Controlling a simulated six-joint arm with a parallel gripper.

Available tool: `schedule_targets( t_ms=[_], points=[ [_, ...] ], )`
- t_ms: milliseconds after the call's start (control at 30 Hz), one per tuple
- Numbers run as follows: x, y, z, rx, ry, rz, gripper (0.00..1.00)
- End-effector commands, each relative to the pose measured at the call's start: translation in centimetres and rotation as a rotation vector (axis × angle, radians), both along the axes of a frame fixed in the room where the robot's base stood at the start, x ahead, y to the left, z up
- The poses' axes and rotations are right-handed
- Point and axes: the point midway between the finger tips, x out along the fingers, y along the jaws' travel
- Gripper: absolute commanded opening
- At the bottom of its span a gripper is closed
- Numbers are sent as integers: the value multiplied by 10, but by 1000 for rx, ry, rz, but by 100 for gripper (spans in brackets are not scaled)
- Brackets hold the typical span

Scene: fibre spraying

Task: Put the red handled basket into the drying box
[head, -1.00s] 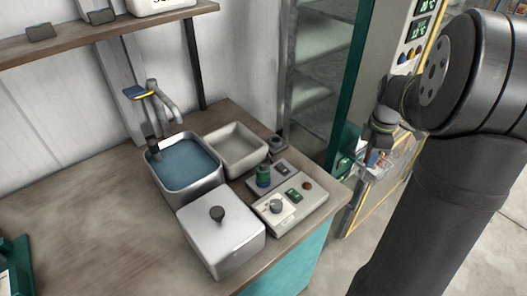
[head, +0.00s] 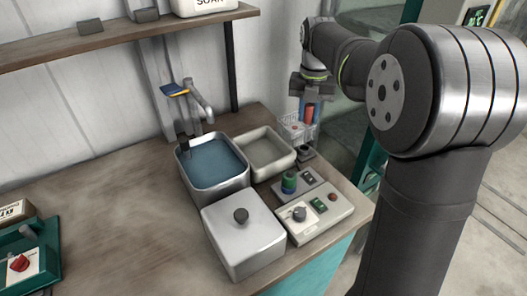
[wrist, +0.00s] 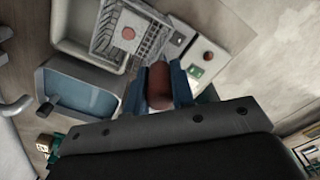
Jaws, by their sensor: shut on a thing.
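My gripper (head: 308,103) is shut on the red handle (head: 309,115) of a wire basket (head: 297,128). The basket hangs below the gripper, above the right back edge of the pale tray as seen in the head view. In the wrist view the red-brown handle (wrist: 158,88) sits between the fingers, and the wire basket (wrist: 120,38) shows over the tray. A round reddish spot shows within the basket. A tall cabinet with a teal frame (head: 372,170) stands behind my arm, mostly hidden. I cannot tell whether it is the drying box.
A water-filled basin (head: 212,163), a pale empty-looking tray (head: 265,150), a lidded metal box (head: 243,232) and a control panel (head: 318,212) crowd the bench. A tap (head: 198,100) rises behind the basin. The bench's middle left is clear.

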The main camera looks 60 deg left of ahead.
Motion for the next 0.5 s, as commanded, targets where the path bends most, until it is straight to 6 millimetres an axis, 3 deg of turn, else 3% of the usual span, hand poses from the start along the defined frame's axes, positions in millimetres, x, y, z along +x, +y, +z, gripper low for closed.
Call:
schedule_targets(
  t_ms=[500],
  points=[
    [-63, 80, -60, 0, 0, 7, 0]
  ],
)
